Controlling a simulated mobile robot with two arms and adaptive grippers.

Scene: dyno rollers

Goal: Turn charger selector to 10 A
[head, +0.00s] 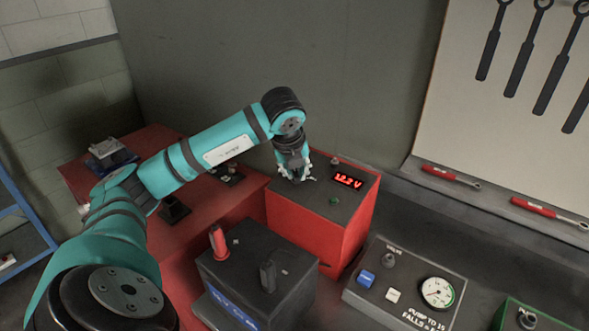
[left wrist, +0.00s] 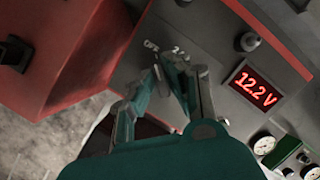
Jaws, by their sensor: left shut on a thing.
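The charger is a red box (head: 350,226) with a dark top panel (left wrist: 215,50). Its red display (head: 348,181) reads 12.2 V, and the display also shows in the left wrist view (left wrist: 254,87). My left gripper (head: 296,178) reaches down onto the left part of this panel. In the left wrist view, its fingers (left wrist: 173,76) are shut on the selector, which they mostly hide. An OFF mark and partly hidden numbers show just beyond the fingertips. The selector's pointer direction cannot be made out. My right gripper is not in view.
A dark battery (head: 235,283) with a red post and a black post stands in front of the charger. A gauge panel (head: 372,311) lies to the right. Red-handled tools (head: 452,176) lie on the ledge at the wall. A red cabinet (head: 205,219) extends left.

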